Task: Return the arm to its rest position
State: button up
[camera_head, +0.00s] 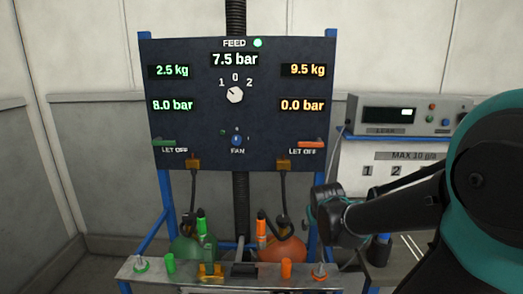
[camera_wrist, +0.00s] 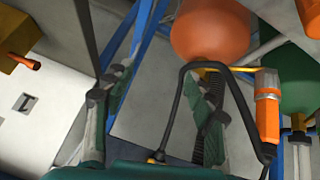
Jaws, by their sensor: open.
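My arm (camera_head: 390,212) reaches in from the right in the head view, in front of the bench instrument and to the right of the charging stand. Its far end is dark and small there, and the fingers cannot be made out. In the wrist view my gripper (camera_wrist: 157,100) is open, its two ridged fingers wide apart with nothing held between them. A black hose (camera_wrist: 185,85) with an orange fitting (camera_wrist: 267,108) runs close to the right finger in that view. I cannot tell whether they touch.
A dark panel (camera_head: 205,110) reads feed 7.5 bar, with a white knob (camera_head: 235,95). Below it stand a green cylinder (camera_head: 186,250) and an orange cylinder (camera_head: 283,249), behind a metal shelf (camera_head: 190,278) with small fittings. A grey instrument (camera_head: 400,115) is at right.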

jog(key=s+f+g, duration=0.1)
jog(key=s+f, duration=0.1)
jog(key=s, duration=0.2)
jog(key=s+f+m+g, duration=0.1)
jog(key=s+f, duration=0.2)
jog(key=s, duration=0.2)
jog(key=s+f+m+g+y, duration=0.1)
jog(key=s+f, duration=0.2)
jog(key=s, duration=0.2)
jog(key=shift+s+d+f, duration=0.15)
jog(key=shift+s+d, duration=0.05)
